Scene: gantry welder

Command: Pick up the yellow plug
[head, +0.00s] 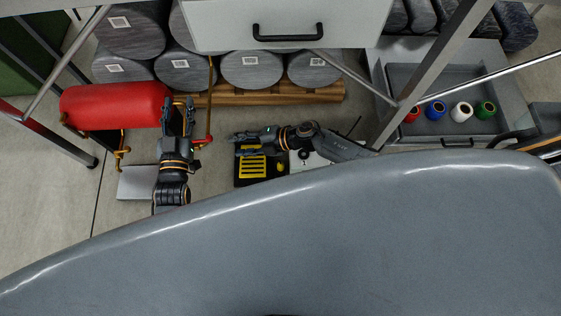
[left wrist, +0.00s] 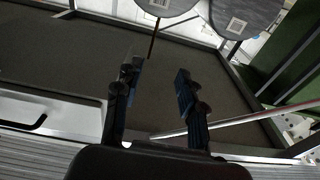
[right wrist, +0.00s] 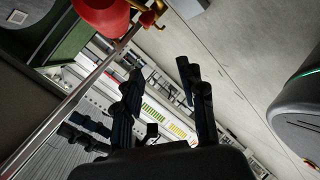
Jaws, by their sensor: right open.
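I cannot make out a yellow plug in any view. Red (head: 413,115), blue (head: 435,110), white (head: 461,112) and green (head: 485,110) round pieces stand in a row in an open grey drawer (head: 497,75) at the right of the head view. A diagonal grey strut passes beside the red one and hides part of the drawer. My left gripper (head: 179,101) is open and empty beside the red cylinder; its parted fingers show in the left wrist view (left wrist: 157,67). My right gripper (head: 236,143) points left, well left of the drawer; it is open and empty in the right wrist view (right wrist: 158,68).
A red tank (head: 110,106) lies at the left. Grey drums (head: 250,68) sit on a wooden pallet (head: 270,94). A black box with yellow slats (head: 252,168) lies below my right gripper. A closed drawer (head: 230,22) and metal struts overhang. A large grey surface fills the foreground.

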